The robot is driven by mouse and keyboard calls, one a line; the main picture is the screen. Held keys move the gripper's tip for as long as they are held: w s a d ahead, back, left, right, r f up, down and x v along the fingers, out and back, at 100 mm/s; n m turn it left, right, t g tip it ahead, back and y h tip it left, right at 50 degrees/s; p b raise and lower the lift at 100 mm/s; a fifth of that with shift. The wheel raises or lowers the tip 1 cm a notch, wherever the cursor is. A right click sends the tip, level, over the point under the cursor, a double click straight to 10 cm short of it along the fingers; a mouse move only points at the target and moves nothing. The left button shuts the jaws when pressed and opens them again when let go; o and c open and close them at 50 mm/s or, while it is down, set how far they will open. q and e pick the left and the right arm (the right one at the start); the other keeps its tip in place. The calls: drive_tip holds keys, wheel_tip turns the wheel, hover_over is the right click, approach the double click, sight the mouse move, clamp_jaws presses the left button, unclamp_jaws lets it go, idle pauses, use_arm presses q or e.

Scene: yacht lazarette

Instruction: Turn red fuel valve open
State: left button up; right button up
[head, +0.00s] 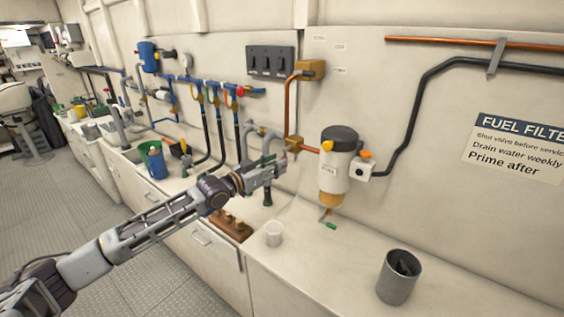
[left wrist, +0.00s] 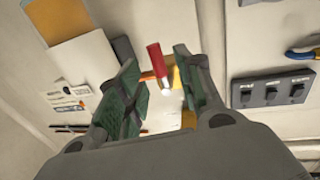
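In the left wrist view a red handle (left wrist: 155,60) with a pale lower end shows between my left gripper's fingers, close to a yellow-brass part (left wrist: 177,76). My left gripper (left wrist: 158,88) is open, with one green-padded finger on each side of the handle. I see no clear contact. In the head view the left gripper (head: 276,156) is up at the wall, beside the brass fitting (head: 293,144) on the copper pipe. The red handle is not visible there, apparently hidden by the gripper. My right gripper is in neither view.
A filter canister (head: 335,165) hangs right of the gripper. A switch panel (head: 270,62) is above. Blue manifold piping (head: 210,83) runs left.

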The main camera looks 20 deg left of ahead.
use_arm(q)
drive_tip(key=shift+x, duration=1.65)
clamp_jaws()
